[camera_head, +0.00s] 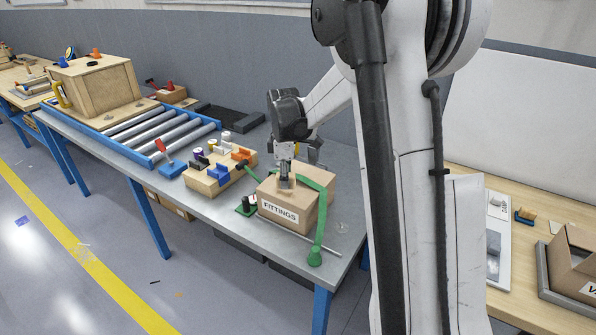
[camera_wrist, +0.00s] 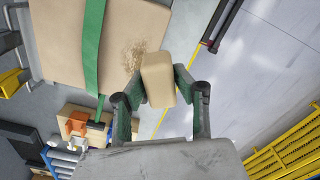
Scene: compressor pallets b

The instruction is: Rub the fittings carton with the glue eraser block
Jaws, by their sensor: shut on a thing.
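The fittings carton (camera_head: 267,201) is a brown cardboard box labelled FITTINGS, standing on the grey bench. A green strap (camera_head: 319,224) lies over it and hangs down its front to a green weight. In the wrist view the carton (camera_wrist: 60,45) fills the upper left, with a rough brown glue smear (camera_wrist: 121,59) beside the strap. My gripper (camera_head: 285,178) is above the carton's top, pointing down. In the wrist view its fingers are shut on the tan glue eraser block (camera_wrist: 158,78). The block is beside the smear at the carton's edge; I cannot tell whether it touches.
A wooden holder (camera_head: 207,186) with coloured tools stands left of the carton. Beyond it is a roller conveyor (camera_head: 140,130) with a wooden crate (camera_head: 100,88). A thin metal rod (camera_head: 312,243) lies along the bench front. Another table with a carton (camera_head: 575,262) is at right.

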